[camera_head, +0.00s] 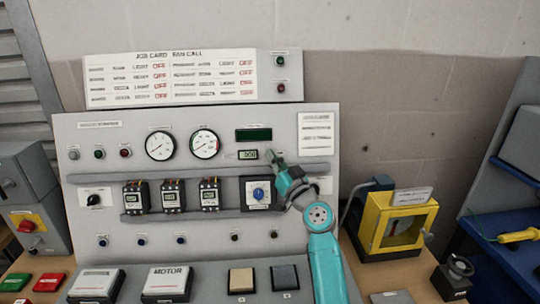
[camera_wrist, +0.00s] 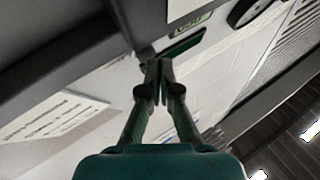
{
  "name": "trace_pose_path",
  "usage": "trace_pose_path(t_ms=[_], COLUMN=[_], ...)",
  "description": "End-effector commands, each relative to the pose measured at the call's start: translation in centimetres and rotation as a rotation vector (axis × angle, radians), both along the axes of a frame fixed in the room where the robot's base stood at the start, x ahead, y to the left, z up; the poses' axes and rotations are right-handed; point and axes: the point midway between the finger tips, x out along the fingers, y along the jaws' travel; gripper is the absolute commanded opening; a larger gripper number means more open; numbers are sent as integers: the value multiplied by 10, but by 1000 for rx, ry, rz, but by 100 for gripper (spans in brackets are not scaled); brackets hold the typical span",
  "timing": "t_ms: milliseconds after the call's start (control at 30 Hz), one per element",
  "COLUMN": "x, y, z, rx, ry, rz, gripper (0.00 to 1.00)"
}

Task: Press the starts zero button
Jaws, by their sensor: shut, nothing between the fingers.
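My gripper (camera_head: 272,158) is shut and empty, with its tips up against or just in front of the upright grey panel (camera_head: 110,225), right of the small lit counter display (camera_head: 248,155). In the wrist view, the closed fingertips (camera_wrist: 159,66) point at the panel beside the dark green display (camera_wrist: 183,46) and the small lit counter (camera_wrist: 191,24). The starts zero button cannot be picked out; the fingertips cover the spot right of the counter. I cannot tell whether they touch the panel.
A dark green display (camera_head: 253,134) sits above the counter, with two round gauges (camera_head: 204,144) to the left. A grey ledge (camera_head: 120,174) juts out just below the gauges. A yellow box (camera_head: 397,225) stands right of the panel.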

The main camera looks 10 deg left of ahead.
Motion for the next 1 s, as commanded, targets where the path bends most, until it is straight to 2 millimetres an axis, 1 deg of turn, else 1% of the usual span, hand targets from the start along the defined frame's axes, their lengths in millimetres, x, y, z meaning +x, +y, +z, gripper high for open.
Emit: trace_pose_path(t_ms=[200,567,1000], x=[-9,-11,-43], y=[-3,-3,-13], z=[3,4,17], rx=[1,1,1], ry=[1,0,-2], rz=[-1,0,-1], gripper=[0,0,0])
